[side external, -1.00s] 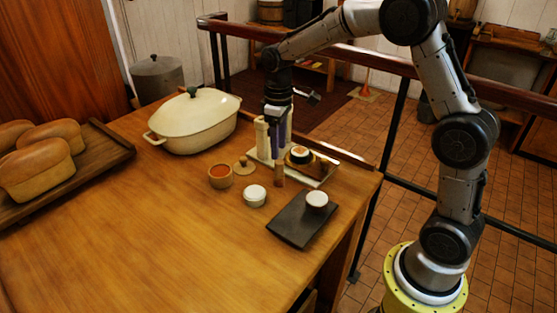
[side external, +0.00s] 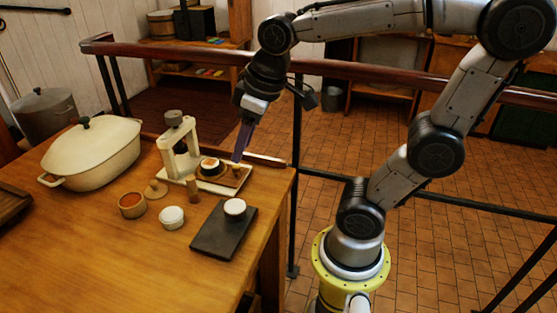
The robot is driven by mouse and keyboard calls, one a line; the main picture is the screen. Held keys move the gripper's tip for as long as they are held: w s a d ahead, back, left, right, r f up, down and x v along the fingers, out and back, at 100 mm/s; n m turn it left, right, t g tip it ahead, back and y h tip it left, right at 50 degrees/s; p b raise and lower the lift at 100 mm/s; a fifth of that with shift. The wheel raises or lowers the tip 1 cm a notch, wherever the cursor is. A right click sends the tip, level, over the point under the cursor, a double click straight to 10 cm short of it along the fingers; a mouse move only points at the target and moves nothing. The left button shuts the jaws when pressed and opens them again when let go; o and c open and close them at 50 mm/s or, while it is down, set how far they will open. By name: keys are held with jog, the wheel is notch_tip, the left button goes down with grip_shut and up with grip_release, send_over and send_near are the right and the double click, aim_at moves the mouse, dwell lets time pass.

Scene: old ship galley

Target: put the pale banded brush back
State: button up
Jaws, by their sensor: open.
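A cream stand (side external: 177,145) stands upright on a pale tray (side external: 222,189), with a dark piece inside its frame. On the tray's right part is a brown inset holding a pale-rimmed round piece (side external: 210,166) with an orange-brown top. A small brown piece (side external: 236,170) is beside it. I cannot tell for sure which piece is the pale banded brush. My gripper (side external: 240,157) is open, its purple fingers tilted down-left just above the small brown piece. I see no object held, and contact is unclear.
A wooden cylinder (side external: 193,189), an orange-filled cup (side external: 132,205), a white jar (side external: 172,217) and a dark slab (side external: 222,238) carrying a white-topped pot (side external: 235,208) stand in front. A cream casserole (side external: 95,152) is left. Bare tabletop (side external: 110,260) lies front left.

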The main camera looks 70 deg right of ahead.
jog(key=s+f+m+t, duration=0.1)
jog(key=s+f, duration=0.1)
jog(key=s, duration=0.5)
jog(key=shift+s+a+t, duration=0.25)
jog(key=shift+a+t, duration=0.05)
jog(key=shift+a, duration=0.15)
